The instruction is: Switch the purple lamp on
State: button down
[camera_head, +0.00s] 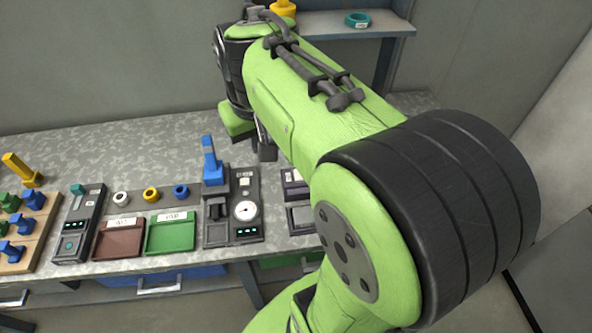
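I cannot make out a purple lamp in this view; my green arm covers the right part of the workbench (150,135). My gripper (266,150) is above the back of the bench, with dark finger parts pointing down. My arm hides most of it, so its opening does not show.
A press-like device (244,212) with a blue handle and dial stands left of the purple-tinted device. Further left are a green tray (171,233), a red-brown tray (119,239), several rings, a dark tester (79,225) and a wooden rack (35,232). A shelf (330,27) is behind.

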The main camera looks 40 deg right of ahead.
jog(key=w+d+f+m+g+b, duration=0.1)
jog(key=w+d+f+m+b, duration=0.1)
jog(key=d+f, duration=0.5)
jog(key=w+d+f+m+g+y+b, duration=0.1)
jog(key=w+d+f+b, duration=0.1)
jog(key=w+d+f, duration=0.3)
jog(key=d+f, duration=0.3)
jog(key=d, duration=0.3)
jog(key=shift+m+g+b, duration=0.3)
jog(key=shift+m+b, duration=0.05)
jog(key=shift+m, duration=0.05)
notch_tip(320, 180, down, 14)
jog(key=b, duration=0.3)
jog(key=shift+d+f+b, duration=0.1)
jog(key=shift+b, duration=0.2)
